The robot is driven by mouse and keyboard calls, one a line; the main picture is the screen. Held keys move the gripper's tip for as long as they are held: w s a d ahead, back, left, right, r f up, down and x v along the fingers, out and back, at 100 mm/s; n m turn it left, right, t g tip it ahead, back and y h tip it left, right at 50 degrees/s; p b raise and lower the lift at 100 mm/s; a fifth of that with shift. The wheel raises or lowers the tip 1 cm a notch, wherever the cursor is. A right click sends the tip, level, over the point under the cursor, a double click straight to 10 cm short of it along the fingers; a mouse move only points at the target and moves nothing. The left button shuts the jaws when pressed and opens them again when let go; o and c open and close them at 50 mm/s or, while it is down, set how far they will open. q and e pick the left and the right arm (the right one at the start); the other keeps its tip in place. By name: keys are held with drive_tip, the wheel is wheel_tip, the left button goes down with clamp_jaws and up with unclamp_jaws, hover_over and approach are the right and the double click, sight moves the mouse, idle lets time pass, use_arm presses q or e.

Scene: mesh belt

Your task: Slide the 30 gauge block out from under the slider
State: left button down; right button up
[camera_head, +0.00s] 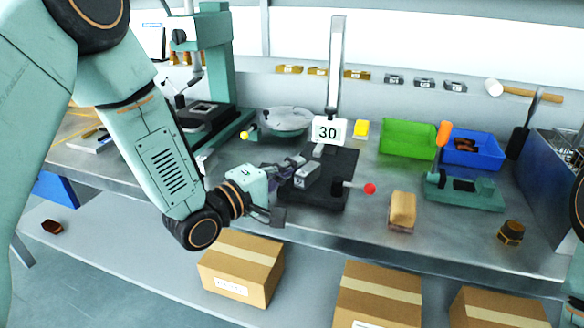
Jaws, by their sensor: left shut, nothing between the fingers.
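A height gauge stands on the bench with a dark base (338,163), a tall grey column (336,70) and a white plate marked 30 (328,131) low on the column. A small grey block (307,176) sits on the dark base below and left of the plate; I cannot tell whether it touches the slider. A rod with a red ball (370,188) sticks out to the right of the base. My left gripper (284,187) is shut and empty, just left of the grey block, and partly hides the base's left edge. My right gripper is out of view.
A press (214,62) stands at the back left, with a round metal dish (285,121) beside it. Green (408,139) and blue (470,148) bins, a green vise (464,190) and a tan block (402,210) are to the right. Cardboard boxes (241,268) lie below the bench.

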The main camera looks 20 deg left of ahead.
use_arm(q)
drive_tip(key=shift+s+d+p, duration=0.3)
drive_tip(key=shift+s+d, duration=0.4)
drive_tip(key=shift+a, duration=0.1)
